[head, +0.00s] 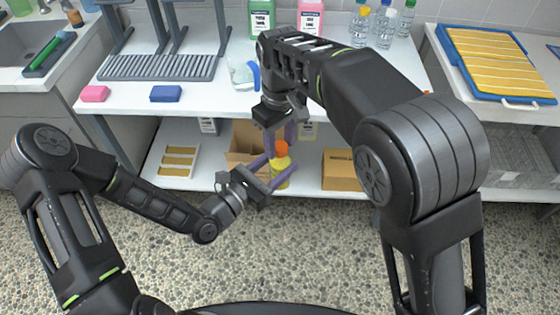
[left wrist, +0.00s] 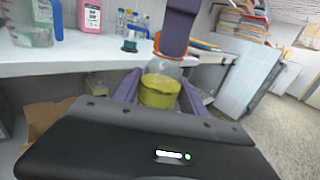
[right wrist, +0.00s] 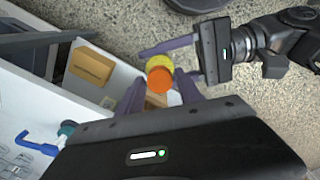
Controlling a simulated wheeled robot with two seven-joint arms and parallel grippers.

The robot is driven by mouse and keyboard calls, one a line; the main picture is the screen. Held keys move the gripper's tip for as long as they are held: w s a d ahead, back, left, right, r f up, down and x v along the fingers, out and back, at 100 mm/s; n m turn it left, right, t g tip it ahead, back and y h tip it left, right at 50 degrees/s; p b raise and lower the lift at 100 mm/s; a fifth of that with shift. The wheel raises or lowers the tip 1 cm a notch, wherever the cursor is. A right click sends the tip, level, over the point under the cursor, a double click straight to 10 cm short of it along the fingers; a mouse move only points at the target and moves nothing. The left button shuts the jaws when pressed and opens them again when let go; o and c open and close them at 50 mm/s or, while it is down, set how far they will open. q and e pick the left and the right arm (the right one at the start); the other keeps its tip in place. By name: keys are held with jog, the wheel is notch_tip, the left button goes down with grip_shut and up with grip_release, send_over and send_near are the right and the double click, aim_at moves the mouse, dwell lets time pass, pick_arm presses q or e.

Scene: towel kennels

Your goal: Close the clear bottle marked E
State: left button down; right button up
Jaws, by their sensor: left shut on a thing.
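A clear bottle with a yellow lower part (head: 281,172) is upright between the purple fingers of my left gripper (head: 272,172). In the left wrist view, its yellow part (left wrist: 159,92) sits between the fingers, with a clear shoulder above. An orange cap (head: 281,149) is at the bottle's top; whether it is seated cannot be told. My right gripper (head: 290,134) points down from above. In the right wrist view, its fingers (right wrist: 161,80) stand apart on either side of the orange cap (right wrist: 159,82), with gaps. No letter E is readable.
The white bench (head: 205,97) stands behind and above the grippers. Its lower shelf (head: 212,180) holds cardboard boxes (head: 342,172). Several clear bottles (head: 384,28), a green jug (head: 262,16) and a pink jug (head: 310,17) stand on the bench top. The speckled floor in front is clear.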

grip_shut()
dwell(0.3)
jog(key=shift+o, duration=2)
grip_release()
jog(key=shift+r, duration=0.1)
notch_tip(320, 180, up, 7)
jog(key=shift+r, duration=0.2)
